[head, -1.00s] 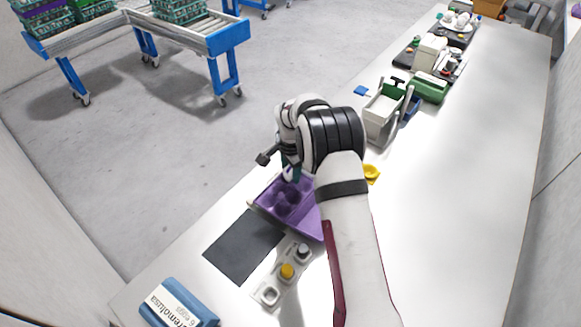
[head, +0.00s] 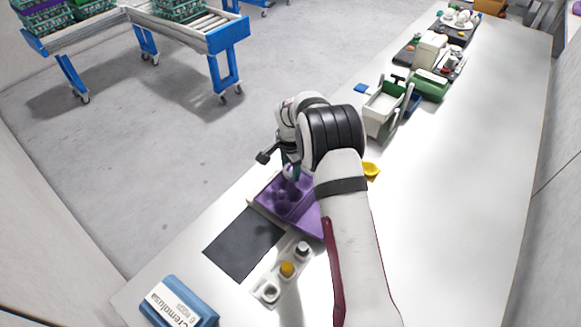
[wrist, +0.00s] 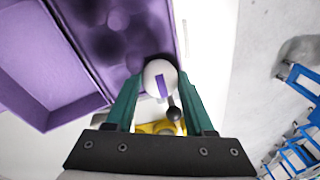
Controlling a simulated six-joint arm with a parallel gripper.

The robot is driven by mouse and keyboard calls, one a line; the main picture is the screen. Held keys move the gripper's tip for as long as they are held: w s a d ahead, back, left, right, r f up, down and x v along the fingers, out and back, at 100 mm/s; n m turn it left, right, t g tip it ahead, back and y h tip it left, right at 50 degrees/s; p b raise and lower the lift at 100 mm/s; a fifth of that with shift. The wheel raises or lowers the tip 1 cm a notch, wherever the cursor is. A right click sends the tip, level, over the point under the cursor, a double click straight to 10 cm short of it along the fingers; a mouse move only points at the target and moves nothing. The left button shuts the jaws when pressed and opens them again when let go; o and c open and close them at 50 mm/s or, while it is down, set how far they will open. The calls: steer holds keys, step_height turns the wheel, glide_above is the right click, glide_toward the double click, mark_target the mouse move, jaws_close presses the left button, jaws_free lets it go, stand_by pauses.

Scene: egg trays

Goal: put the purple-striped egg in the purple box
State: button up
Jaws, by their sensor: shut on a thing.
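The purple-striped egg (wrist: 160,78) is white with a purple stripe and sits between the fingertips of my gripper (wrist: 161,92) in the wrist view. My gripper is shut on it. The purple box (wrist: 112,72) lies open to the left of and under the egg, with its rounded cups showing. In the head view the purple box (head: 306,217) is on the table, partly covered by my arm. My gripper (head: 290,172) is over its far end there. The egg shows only as a small pale shape in the head view, and its exact height above the cups cannot be told.
A dark mat (head: 243,245) and a holder with several small round pieces (head: 287,270) lie in front of the box. A yellow piece (head: 371,169) and a white bin (head: 383,110) stand beyond. The table's right side is clear.

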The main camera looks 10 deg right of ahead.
steer(key=o, duration=0.9)
steer(key=s+r, duration=0.1)
steer(key=r, duration=0.9)
steer(key=s+r, duration=0.1)
steer(key=r, duration=0.4)
steer(key=shift+s+a+r, duration=0.2)
steer(key=shift+s+r, duration=0.1)
steer(key=shift+s, duration=0.05)
steer(key=s+r+n+g+y, duration=0.1)
steer(key=s+r+n, duration=0.15)
steer(key=s, duration=0.65)
steer(key=s+r+n, duration=0.1)
steer(key=s+r, duration=0.3)
steer(key=s, duration=0.5)
steer(key=s+f+n, duration=0.1)
steer(key=s, duration=0.5)
steer(key=s+f+n, duration=0.1)
steer(key=s, duration=0.6)
steer(key=s+f+n+g+y, duration=0.1)
steer(key=s, duration=0.5)
steer(key=shift+s+a+f+n, duration=0.2)
steer(key=shift+s+a+n, duration=0.15)
steer(key=shift+s+a, duration=0.05)
